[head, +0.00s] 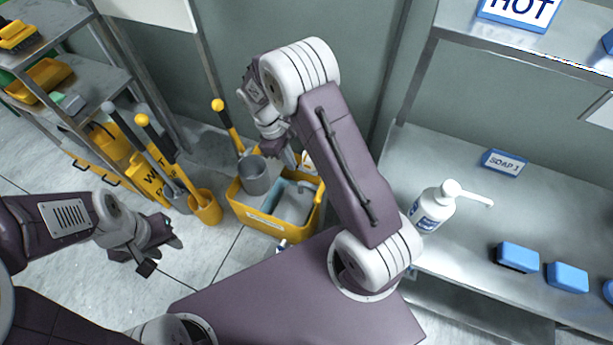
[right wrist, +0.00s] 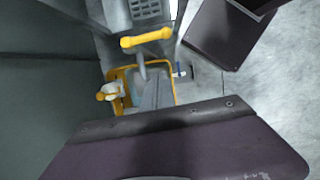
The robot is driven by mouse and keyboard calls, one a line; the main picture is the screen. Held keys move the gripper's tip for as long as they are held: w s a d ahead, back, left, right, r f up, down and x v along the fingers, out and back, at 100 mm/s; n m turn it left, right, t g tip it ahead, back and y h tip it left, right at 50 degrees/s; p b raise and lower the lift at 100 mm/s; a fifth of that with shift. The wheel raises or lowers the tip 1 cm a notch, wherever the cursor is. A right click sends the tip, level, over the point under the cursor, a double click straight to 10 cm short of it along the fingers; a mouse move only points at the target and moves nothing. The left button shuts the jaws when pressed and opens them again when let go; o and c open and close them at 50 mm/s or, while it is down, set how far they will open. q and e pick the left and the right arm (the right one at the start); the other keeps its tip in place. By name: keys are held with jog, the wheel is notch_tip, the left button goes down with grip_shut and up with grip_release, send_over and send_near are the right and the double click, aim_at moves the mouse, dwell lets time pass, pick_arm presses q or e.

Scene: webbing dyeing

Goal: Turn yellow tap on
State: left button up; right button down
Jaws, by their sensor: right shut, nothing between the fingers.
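I cannot pick out a yellow tap with certainty in either view. In the right wrist view a yellow bar with a rounded end (right wrist: 146,38) shows above a yellow-rimmed crate; I cannot tell whether it is a tap or a pole handle. My right gripper (head: 289,155) is shut and empty, pointing down over the yellow crate (head: 262,224) in the head view, partly hidden by my right arm. My left gripper (head: 160,254) is open and empty at the lower left, above the floor.
The crate holds a grey cup (head: 254,176) and other items. Yellow-topped poles (head: 158,142) and a wet-floor sign (head: 150,180) stand left of it. A steel shelf at right holds a pump bottle (head: 433,207) and blue blocks (head: 517,257).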

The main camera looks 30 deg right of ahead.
jog(key=s+d+f, duration=0.2)
jog(key=f, duration=0.3)
jog(key=s+d+f, duration=0.2)
jog(key=f, duration=0.3)
jog(key=shift+s+d+f+b, duration=0.35)
jog(key=shift+d+b, duration=0.05)
jog(key=shift+b, duration=0.05)
